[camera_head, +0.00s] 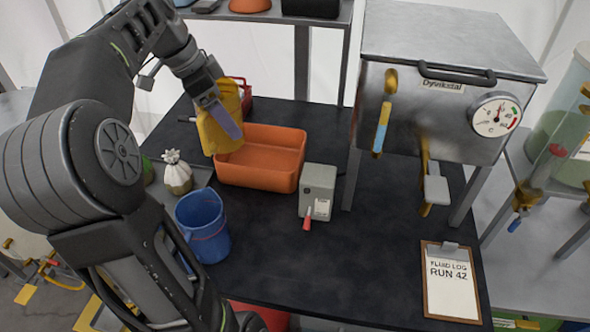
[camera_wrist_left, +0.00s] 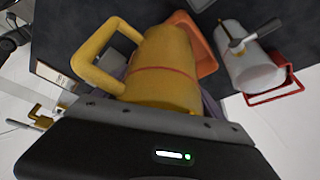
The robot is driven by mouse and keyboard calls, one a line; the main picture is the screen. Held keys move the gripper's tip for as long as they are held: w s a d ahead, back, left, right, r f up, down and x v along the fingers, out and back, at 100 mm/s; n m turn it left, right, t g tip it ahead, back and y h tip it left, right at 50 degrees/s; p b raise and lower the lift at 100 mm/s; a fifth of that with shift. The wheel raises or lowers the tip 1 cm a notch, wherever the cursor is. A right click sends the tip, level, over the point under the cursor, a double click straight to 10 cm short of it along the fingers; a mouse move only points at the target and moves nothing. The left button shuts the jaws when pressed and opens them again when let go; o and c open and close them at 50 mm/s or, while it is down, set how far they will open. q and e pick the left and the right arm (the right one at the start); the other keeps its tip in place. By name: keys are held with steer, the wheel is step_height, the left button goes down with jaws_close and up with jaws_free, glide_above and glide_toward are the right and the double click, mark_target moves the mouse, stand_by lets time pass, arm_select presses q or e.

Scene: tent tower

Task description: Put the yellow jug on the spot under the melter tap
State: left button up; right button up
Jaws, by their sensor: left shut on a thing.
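The yellow jug (camera_head: 218,130) is in my left gripper (camera_head: 222,112), held up over the left end of the orange bin. In the left wrist view the yellow jug (camera_wrist_left: 166,68) lies close against the gripper, its handle pointing to the upper left. The melter (camera_head: 440,95) is a grey metal box on legs at the right, with a dial and a lid handle. Its tap (camera_head: 428,180) hangs below the front. The black tabletop under the tap looks bare; I cannot make out a marked spot. My right gripper is not in view.
The orange bin (camera_head: 262,178) stands below the jug. A clipboard (camera_head: 451,280) lies at the front right. Between box and clipboard, the table is clear.

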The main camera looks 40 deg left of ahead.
arm_select(q)
steer(key=w+f+b, duration=0.1)
steer(key=b, duration=0.1)
steer(key=w+d+f+t+b, duration=0.1)
steer(key=b, duration=0.1)
steer(key=shift+w+f+t+h, duration=0.1)
steer(key=shift+w+t+h, duration=0.05)
steer(key=shift+t+h, duration=0.15)
steer(key=w+d+t+h+p, duration=0.1)
steer(key=w+d+p, duration=0.6)
steer(key=w, duration=1)
steer(key=shift+w+d+f+b, duration=0.35)
steer(key=shift+d+f, duration=0.15)
steer(key=shift+f, duration=1)
steer(key=shift+w+d+f+b, duration=0.3)
steer(key=shift+d+f, duration=0.2)
steer(key=shift+f, duration=1.05)
steer(key=shift+w+d+f+b, duration=0.3)
steer(key=shift+d+f, duration=0.2)
steer(key=shift+f, duration=1)
